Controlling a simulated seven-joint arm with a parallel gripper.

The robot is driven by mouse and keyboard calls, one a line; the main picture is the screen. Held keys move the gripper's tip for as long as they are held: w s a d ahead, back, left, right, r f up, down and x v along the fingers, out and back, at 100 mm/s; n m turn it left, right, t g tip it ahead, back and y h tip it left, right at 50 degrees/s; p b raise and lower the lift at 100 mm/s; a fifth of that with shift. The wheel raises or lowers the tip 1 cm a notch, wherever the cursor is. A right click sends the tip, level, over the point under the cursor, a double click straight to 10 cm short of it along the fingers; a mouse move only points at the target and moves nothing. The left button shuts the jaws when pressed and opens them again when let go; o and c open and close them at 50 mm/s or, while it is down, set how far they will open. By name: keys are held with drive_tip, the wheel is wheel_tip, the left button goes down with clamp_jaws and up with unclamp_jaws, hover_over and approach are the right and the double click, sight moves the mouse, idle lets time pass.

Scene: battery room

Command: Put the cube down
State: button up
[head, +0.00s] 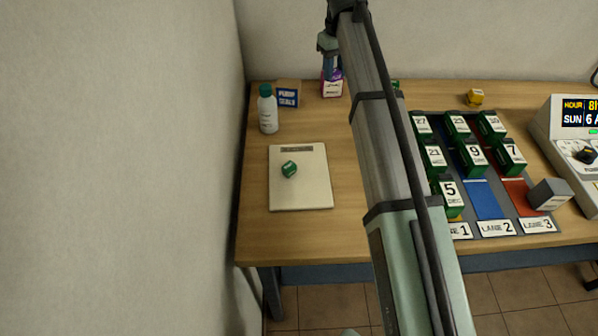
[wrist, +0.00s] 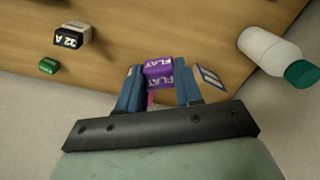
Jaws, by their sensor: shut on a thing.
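My gripper (wrist: 158,80) is shut on a purple cube (wrist: 158,72) marked FLAT, which sits between the blue fingers in the wrist view. In the head view my gripper (head: 329,60) is at the back of the table, with the purple cube (head: 331,76) at its lower end. A pink and white labelled face shows just below the purple. I cannot tell whether the cube touches the table. A small green cube (head: 289,169) lies on a pale board (head: 300,196) at the left of the table.
A white bottle (head: 268,112) with a green cap and a blue PUMP SEALS sign (head: 287,97) stand left of my gripper. Several green numbered blocks (head: 475,155) fill the lanes at right. A grey block (head: 550,194) and yellow block (head: 475,97) lie nearby. My arm hides the table's middle.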

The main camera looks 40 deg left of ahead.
drive_tip(key=s+n, duration=0.1)
drive_tip(key=s, duration=0.8)
drive_tip(key=n, duration=0.2)
hover_over(308, 174)
wheel_tip(308, 174, down, 2)
drive_tip(key=shift+n, duration=0.3)
drive_tip(key=shift+w+f, duration=0.1)
drive_tip(key=shift+f, duration=4.9)
drive_tip(key=shift+f, duration=0.15)
drive_tip(key=o, duration=1)
wheel_tip(308, 174, up, 12)
drive_tip(key=shift+r, duration=0.2)
